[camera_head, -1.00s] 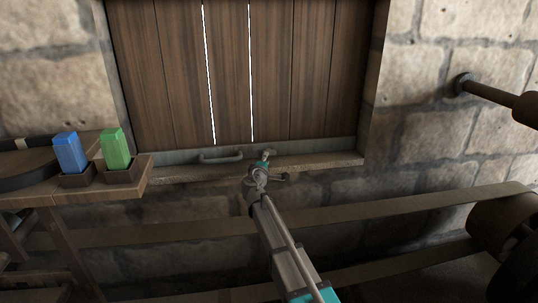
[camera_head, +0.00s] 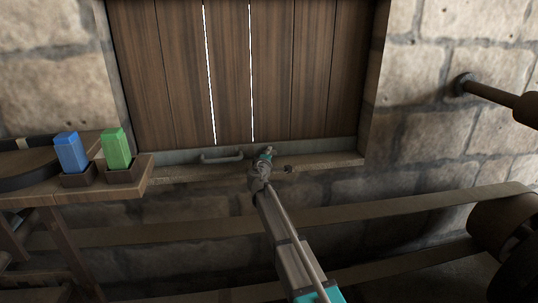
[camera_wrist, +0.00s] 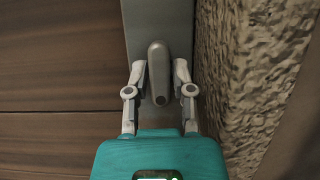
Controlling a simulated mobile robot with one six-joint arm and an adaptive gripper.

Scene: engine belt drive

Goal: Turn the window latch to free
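The window latch (camera_wrist: 158,72) is a dark grey rounded lever on the grey metal rail. In the wrist view it lies lengthwise between the two fingers of my gripper (camera_wrist: 160,67). The fingers are apart, one on each side of the lever, with what look like narrow gaps; contact cannot be made out. In the head view my gripper (camera_head: 267,152) is at the bottom rail of the wooden window shutter (camera_head: 225,80), and it and my wrist largely hide the latch.
A grey bar handle (camera_head: 221,157) sits on the rail left of my gripper. A stone sill and wall surround the shutter. A blue block (camera_head: 70,152) and a green block (camera_head: 117,149) stand in holders on a wooden bench at left. Belts (camera_head: 400,209) run below; a pipe sticks out at right.

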